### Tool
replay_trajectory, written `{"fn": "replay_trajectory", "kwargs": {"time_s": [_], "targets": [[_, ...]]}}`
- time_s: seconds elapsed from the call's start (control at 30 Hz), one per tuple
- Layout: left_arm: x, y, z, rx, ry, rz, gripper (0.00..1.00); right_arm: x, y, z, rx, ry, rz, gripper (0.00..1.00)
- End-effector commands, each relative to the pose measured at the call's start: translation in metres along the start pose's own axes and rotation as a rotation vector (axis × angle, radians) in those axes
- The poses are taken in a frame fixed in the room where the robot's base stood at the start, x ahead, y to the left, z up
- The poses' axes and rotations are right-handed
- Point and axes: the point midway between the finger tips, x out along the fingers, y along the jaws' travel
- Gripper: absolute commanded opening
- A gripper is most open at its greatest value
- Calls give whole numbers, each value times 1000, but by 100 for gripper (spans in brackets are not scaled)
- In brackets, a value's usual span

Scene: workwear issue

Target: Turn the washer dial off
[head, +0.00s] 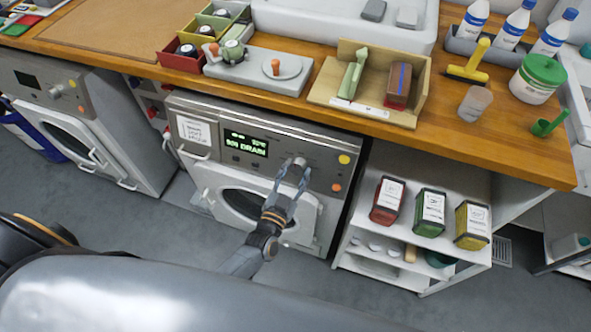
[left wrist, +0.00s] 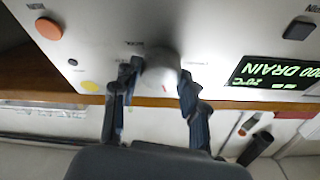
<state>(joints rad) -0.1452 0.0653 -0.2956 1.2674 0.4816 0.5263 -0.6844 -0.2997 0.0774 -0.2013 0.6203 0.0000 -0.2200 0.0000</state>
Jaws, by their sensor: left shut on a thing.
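The washer (head: 258,175) in the middle stands under the counter, its round door below a grey control panel. Its lit display (head: 246,145) shows green text with the word DRAIN; it also shows upside down in the left wrist view (left wrist: 272,72). The pale round dial (head: 300,161) is right of the display. My left gripper (head: 290,175) reaches up to the dial. In the left wrist view its two dark fingers (left wrist: 160,85) stand on either side of the dial (left wrist: 161,72), closed on it. The dial's pointer setting cannot be read. My right gripper is not in view.
A yellow button (head: 344,159) and an orange button (head: 336,187) sit right of the dial. A second washer (head: 75,125) stands left. An open shelf (head: 400,243) with several tins is right. The wooden counter (head: 440,130) overhangs the panel.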

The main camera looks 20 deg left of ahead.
Motion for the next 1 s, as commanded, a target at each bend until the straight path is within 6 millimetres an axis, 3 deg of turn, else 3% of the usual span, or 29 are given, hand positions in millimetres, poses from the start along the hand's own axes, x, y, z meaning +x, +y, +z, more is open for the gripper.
{"fn": "replay_trajectory", "kwargs": {"time_s": [0.43,1.0], "targets": [[0,-1,0,253,14,85,12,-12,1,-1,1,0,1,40],[0,-1,1,303,18,102,12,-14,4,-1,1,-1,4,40]]}}
